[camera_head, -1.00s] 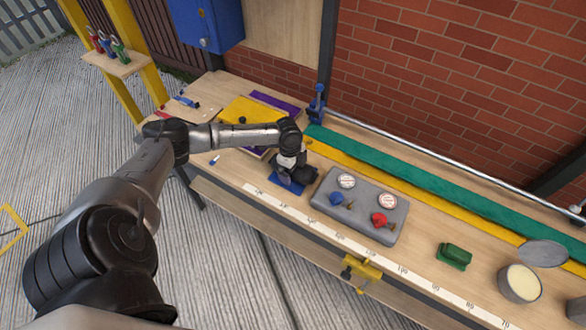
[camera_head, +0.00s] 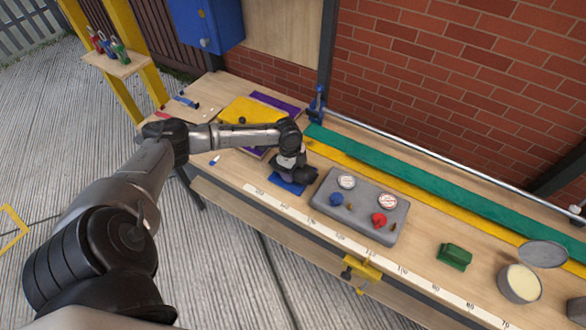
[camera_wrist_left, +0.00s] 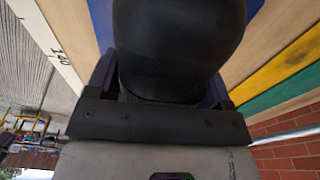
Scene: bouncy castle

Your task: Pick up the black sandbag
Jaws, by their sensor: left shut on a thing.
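My left gripper (camera_head: 293,164) comes in from the left and is over the near left part of the workbench. It is shut on the black sandbag (camera_head: 306,175), which is dark and rounded. In the left wrist view the black sandbag (camera_wrist_left: 178,45) fills the space in front of the gripper, and the fingers are mostly hidden beside it. A flat blue pad (camera_head: 286,186) lies on the bench below the bag. I cannot tell clearly whether the bag is clear of the pad. My right gripper is not in view.
A grey tray (camera_head: 392,232) with round dials and small blue and red pieces is just right of the bag. A green block (camera_head: 455,256) and a tin (camera_head: 519,284) stand farther right. A yellow board (camera_head: 250,114) is behind left. A brick wall (camera_head: 470,90) backs the bench.

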